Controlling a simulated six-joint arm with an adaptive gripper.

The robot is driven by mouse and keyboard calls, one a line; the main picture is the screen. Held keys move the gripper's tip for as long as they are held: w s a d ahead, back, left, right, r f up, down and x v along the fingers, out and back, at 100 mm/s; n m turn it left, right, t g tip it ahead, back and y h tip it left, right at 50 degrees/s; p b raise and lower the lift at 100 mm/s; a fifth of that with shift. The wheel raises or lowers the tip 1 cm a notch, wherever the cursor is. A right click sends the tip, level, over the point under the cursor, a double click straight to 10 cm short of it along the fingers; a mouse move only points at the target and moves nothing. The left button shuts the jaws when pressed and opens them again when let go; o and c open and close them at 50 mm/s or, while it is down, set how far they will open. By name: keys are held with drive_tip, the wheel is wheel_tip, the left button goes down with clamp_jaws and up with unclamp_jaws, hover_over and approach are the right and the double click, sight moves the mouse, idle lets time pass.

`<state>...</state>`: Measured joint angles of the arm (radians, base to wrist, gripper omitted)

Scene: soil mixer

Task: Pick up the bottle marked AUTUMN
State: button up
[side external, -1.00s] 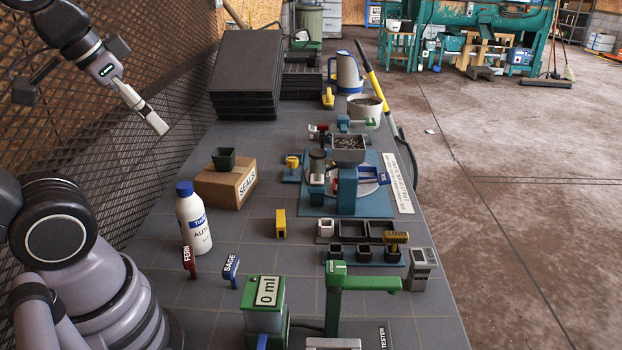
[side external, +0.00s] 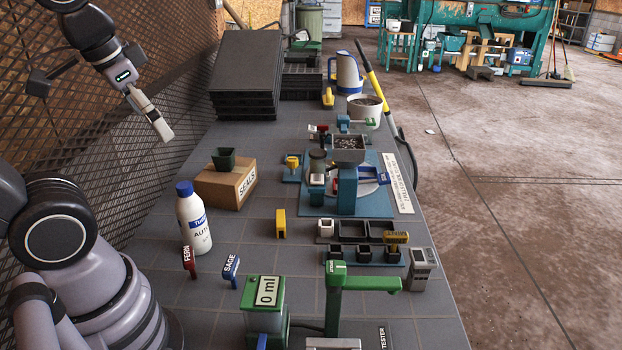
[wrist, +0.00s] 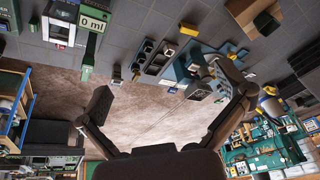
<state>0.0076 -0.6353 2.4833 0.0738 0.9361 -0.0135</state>
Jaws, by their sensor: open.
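A white bottle (side external: 195,222) with a blue cap and blue band stands upright on the bench in the side view. Its label shows "AUT", with the rest turned out of sight. My gripper (side external: 162,130) is in the air at the upper left, above and behind the bottle and clear of it. In the wrist view, my gripper (wrist: 166,92) has its two fingers spread wide with nothing between them. I cannot make out the bottle in the wrist view.
A cardboard box (side external: 226,184) marked SEALS carries a green pot (side external: 224,159) behind the bottle. Red FERN (side external: 189,262) and blue SAGE (side external: 231,270) tags stand in front. A green dispenser (side external: 266,305) is nearer. A mesh wall (side external: 150,170) borders the left.

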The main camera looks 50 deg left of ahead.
drive_tip(key=w+a+f+m+g+y, duration=0.5)
drive_tip(key=a+f+g+y, duration=0.45)
drive_tip(key=f+g, duration=0.2)
drive_tip(key=m+t+y, duration=0.2)
drive_tip(key=m+y, duration=0.5)
drive_tip(key=m, duration=0.2)
hover_over(199, 218)
drive_tip(key=d, duration=0.2)
drive_tip(key=f, duration=1.1)
drive_tip(key=shift+w+a+f, duration=0.1)
drive_tip(key=shift+w+f, duration=0.05)
drive_tip(key=shift+w, duration=0.1)
drive_tip(key=shift+f+m+t, duration=0.3)
drive_tip(key=shift+f+t, duration=0.05)
wheel_tip(199, 218, down, 6)
drive_tip(key=shift+a+f, duration=0.1)
drive_tip(key=shift+f, duration=0.55)
drive_tip(key=x, duration=0.5)
drive_tip(key=shift+r, duration=0.2)
